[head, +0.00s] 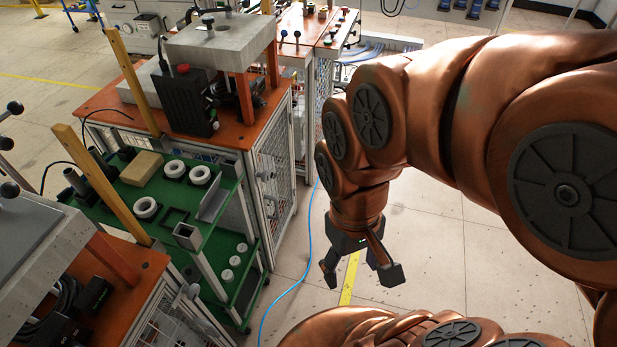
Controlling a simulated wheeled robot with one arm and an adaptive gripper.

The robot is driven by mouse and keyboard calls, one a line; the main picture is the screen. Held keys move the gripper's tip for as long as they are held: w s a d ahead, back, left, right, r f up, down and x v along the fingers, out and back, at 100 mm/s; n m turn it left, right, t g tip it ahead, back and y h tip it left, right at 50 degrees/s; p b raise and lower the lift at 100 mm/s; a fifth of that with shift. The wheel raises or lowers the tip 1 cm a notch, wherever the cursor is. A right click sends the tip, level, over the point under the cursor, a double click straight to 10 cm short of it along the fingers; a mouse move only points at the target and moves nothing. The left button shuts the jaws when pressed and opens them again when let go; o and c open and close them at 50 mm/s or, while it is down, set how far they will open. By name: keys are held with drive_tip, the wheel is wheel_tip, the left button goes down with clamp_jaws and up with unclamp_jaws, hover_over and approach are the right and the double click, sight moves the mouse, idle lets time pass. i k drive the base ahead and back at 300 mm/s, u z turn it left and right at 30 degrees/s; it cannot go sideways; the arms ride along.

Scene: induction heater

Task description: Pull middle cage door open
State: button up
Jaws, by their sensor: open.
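The middle cage (245,185) stands under an orange-topped bench at centre left. Its wire-mesh door (278,170) is on the side facing right and looks shut or nearly so. A small dark handle or latch (266,176) shows near the door's left edge. My gripper (360,270) is open and empty, with its fingers pointing down. In the picture it is to the right of and below the door, over bare floor and apart from the door.
A green shelf cart (210,222) with white rings stands left of the cage. Another mesh cage (175,318) is at bottom left, and a third bench (300,52) is behind. A blue cable (308,250) runs over the floor between gripper and cart. Floor at right is clear.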

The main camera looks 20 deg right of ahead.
sight(287, 121)
drive_tip(key=u, duration=0.3)
drive_tip(key=k, duration=0.6)
drive_tip(key=u, duration=0.95)
drive_tip(key=k, duration=0.7)
drive_tip(key=u, duration=0.85)
drive_tip(key=i, duration=1.1)
drive_tip(key=z, duration=1.15)
drive_tip(key=i, duration=0.85)
drive_tip(key=z, duration=0.9)
